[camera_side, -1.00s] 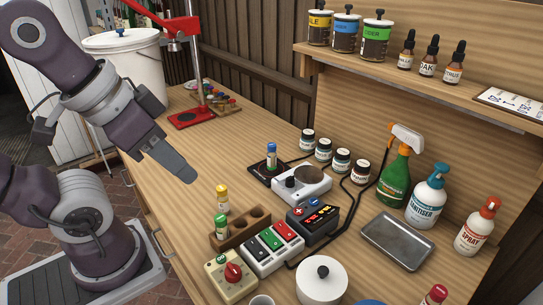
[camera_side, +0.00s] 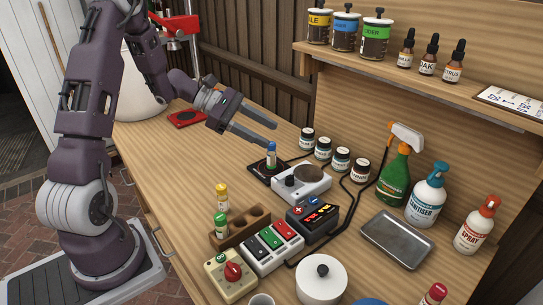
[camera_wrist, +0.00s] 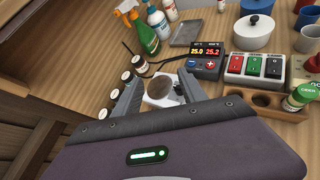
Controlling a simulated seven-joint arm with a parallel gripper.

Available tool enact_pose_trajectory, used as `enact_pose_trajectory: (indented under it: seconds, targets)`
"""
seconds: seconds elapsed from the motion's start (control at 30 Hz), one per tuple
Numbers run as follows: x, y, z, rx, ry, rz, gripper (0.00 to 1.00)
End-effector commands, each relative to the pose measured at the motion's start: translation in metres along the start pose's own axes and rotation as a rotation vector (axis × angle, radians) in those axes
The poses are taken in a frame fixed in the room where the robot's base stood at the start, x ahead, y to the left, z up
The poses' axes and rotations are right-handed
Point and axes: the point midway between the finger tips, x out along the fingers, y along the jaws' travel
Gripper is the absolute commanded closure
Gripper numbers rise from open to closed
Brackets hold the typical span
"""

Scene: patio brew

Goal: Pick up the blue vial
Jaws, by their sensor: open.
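The blue vial (camera_side: 271,155) stands upright on a small black pad (camera_side: 257,170) in the side view, left of the white device with a round plate (camera_side: 303,183). My gripper (camera_side: 274,134) is open and empty. Its fingers point to the right, just above and behind the vial's blue cap in the picture. The lower fingertip appears close to the cap; I cannot tell whether they touch. In the wrist view my open fingers (camera_wrist: 159,80) frame the white device, and the blue vial cannot be made out there.
A wooden rack (camera_side: 241,226) holds a yellow-capped and a green-capped vial. A button box (camera_side: 272,247) and a display unit (camera_side: 312,220) stand near it. Several dark jars (camera_side: 323,149) line up right of my gripper.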

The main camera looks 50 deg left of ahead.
Motion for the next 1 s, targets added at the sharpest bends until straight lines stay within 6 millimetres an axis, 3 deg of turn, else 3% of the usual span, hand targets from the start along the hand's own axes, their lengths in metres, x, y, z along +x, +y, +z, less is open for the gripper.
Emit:
enact_pose_trajectory:
  seconds: [0.03,0.1,0.23,0.37,0.6,0.9,1.0]
  targets:
    - [-0.007,0.017,-0.037,-0.133,-0.018,0.087,0.51]
    - [-0.017,0.033,-0.077,-0.268,-0.038,0.193,0.51]
    - [-0.026,0.045,-0.113,-0.382,-0.051,0.287,0.51]
    - [-0.011,0.049,-0.115,-0.39,-0.053,0.293,0.51]
    - [0.032,0.057,-0.116,-0.386,-0.052,0.29,0.51]
    - [0.042,0.061,-0.116,-0.386,-0.05,0.293,0.51]
    - [0.042,0.061,-0.116,-0.386,-0.05,0.292,0.69]
